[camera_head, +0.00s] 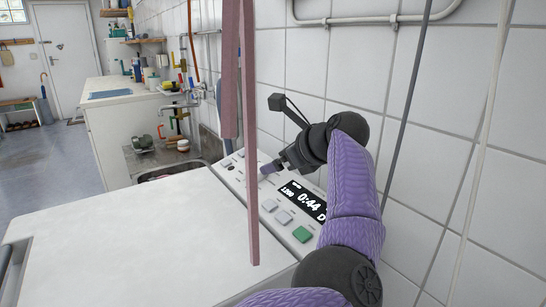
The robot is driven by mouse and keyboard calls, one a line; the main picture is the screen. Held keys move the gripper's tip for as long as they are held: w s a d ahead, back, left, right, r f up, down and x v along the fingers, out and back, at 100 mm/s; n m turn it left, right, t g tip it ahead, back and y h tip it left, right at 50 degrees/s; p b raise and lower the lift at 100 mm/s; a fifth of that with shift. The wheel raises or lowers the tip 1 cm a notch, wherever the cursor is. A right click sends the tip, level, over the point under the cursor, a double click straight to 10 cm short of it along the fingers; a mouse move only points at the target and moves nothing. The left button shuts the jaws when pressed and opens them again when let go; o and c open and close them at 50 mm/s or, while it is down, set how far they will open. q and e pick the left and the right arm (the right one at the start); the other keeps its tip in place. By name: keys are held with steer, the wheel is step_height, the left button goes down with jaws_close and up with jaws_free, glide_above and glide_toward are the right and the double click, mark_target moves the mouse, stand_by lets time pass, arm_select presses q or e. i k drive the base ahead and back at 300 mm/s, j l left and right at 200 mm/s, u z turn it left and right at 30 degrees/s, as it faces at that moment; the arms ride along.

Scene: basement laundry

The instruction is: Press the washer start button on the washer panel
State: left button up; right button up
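The washer panel (240,180) runs along the back edge of the white washer top (130,240). Its black display (303,199) shows 0:44 and is partly hidden by my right arm. A green button (302,234), apparently the start button, is at the panel's near end, with pale grey buttons (283,217) beside it. My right gripper (270,171) is over the panel, beyond the display and away from the green button. Its fingertips are small and partly covered, so I cannot tell whether they touch the panel or are open. My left gripper is not in view.
Pinkish strips (249,130) hang in front of the panel. The tiled wall (450,150) is close behind it, with cables and pipe. Beyond the washer are a sink (170,171) and a white counter (118,97). The floor (45,155) at left is clear.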

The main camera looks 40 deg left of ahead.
mark_target(302, 234)
steer(key=k+l, duration=0.8)
